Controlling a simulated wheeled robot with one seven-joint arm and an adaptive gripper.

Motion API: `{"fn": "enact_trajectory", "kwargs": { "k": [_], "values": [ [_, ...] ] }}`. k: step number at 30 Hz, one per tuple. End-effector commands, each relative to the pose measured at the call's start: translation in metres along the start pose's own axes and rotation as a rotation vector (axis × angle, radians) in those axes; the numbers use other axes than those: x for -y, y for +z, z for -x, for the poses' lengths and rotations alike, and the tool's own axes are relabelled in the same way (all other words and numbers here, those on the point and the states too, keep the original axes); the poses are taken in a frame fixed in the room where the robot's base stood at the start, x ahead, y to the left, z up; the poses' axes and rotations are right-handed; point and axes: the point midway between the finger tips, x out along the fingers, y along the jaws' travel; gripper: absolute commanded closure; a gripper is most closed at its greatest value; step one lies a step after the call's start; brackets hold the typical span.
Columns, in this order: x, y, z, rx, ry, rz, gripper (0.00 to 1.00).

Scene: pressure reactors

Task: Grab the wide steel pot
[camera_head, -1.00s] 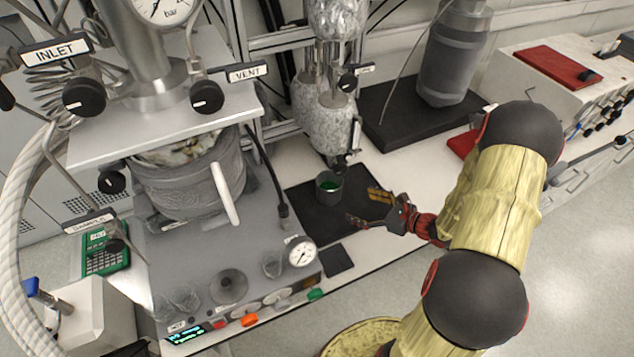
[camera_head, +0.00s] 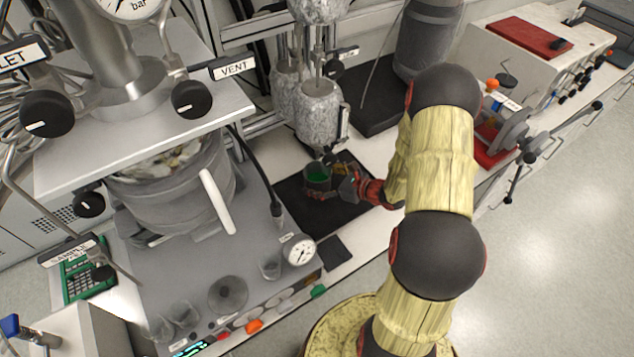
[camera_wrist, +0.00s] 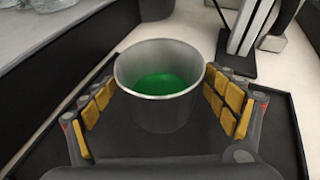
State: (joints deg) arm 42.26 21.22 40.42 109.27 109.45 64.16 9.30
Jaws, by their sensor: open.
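The wide steel pot (camera_head: 318,177) stands upright on a black mat under the wrapped glass vessel and holds green liquid. In the wrist view the pot (camera_wrist: 160,117) is between the two yellow-padded fingers of my gripper (camera_wrist: 165,108). Gaps show on both sides, so the fingers are around it but apart from its wall. In the head view my gripper (camera_head: 333,182) is at the pot from the right, and part of the pot's lower side is hidden by a finger.
The black mat (camera_head: 350,213) has bare room in front of the pot. A foil-wrapped vessel (camera_head: 318,112) hangs just above and behind it. A dark cylinder (camera_head: 427,40) stands at the back.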

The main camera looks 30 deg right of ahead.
Motion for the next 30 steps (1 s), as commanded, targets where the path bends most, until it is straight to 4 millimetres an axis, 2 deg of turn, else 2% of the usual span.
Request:
{"fn": "enact_trajectory", "kwargs": {
  "k": [3, 10, 30],
  "values": [
    [0.0, -0.0004, -0.0071, 0.0, 0.0, 0.0, 0.14],
    [0.0003, 0.0002, -0.0073, 0.0, -0.001, 0.0, 0.14],
    [0.0002, 0.0001, -0.0072, 0.0, -0.001, 0.0, 0.52]
  ]
}}
